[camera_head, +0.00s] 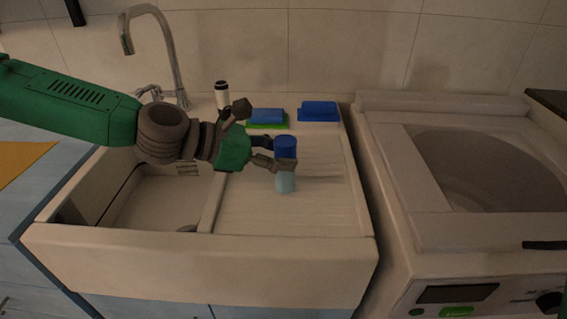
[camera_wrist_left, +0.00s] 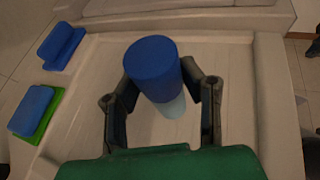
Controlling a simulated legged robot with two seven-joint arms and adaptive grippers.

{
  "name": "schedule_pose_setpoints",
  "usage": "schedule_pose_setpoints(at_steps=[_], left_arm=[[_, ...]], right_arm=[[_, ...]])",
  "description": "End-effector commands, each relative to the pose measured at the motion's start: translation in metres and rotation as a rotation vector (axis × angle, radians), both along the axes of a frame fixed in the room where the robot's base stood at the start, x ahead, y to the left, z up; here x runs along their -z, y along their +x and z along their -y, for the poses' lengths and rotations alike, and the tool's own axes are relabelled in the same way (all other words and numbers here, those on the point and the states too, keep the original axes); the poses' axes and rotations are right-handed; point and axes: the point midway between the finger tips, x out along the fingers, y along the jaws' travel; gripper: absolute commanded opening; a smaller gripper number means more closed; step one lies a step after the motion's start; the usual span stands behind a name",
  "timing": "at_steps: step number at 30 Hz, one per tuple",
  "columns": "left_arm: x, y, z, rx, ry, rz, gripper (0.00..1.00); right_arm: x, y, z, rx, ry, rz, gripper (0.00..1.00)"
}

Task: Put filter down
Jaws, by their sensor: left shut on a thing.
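The filter is a small cylinder (camera_head: 286,147) with a dark blue top and a pale blue lower part. My left gripper (camera_head: 277,165) is shut on it and holds it upright over the ribbed drainboard (camera_head: 320,215) of the sink. In the left wrist view the filter (camera_wrist_left: 153,68) stands between the two fingers of my left gripper (camera_wrist_left: 165,90), its pale lower end pointing down to the board. I cannot tell whether its bottom touches the board. My right gripper is not in view.
A blue and green sponge (camera_head: 267,117) and a blue block (camera_head: 319,111) lie at the back of the drainboard. The sink basin (camera_head: 150,205) and tap (camera_head: 170,50) are on the left. A white machine (camera_head: 400,190) stands at right. The board's front is clear.

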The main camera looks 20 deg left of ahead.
Motion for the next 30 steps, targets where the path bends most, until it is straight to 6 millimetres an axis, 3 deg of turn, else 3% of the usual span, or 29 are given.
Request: schedule_pose_setpoints(at_steps=[3, 9, 10, 11, 12, 23, 30], left_arm=[[0.011, 0.0, 0.003, 0.002, 0.002, 0.001, 0.06], [0.011, 0.0, 0.007, 0.003, 0.008, 0.001, 0.05], [0.011, 0.0, 0.007, 0.003, 0.008, 0.001, 0.41], [0.011, 0.0, 0.006, 0.003, 0.008, 0.001, 0.52], [0.011, 0.0, 0.006, 0.003, 0.007, 0.0, 0.55], [0.009, -0.002, -0.002, 0.002, 0.001, 0.001, 0.55], [-0.012, -0.022, -0.031, -0.002, 0.001, 0.005, 0.55]], right_arm=[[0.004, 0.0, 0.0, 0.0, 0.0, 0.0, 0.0], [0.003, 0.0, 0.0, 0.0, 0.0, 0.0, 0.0], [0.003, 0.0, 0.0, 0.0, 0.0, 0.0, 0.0], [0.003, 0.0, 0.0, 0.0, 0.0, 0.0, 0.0], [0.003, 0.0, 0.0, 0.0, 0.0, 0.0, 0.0], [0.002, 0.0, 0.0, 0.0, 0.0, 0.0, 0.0], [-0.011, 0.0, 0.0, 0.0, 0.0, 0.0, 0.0]])
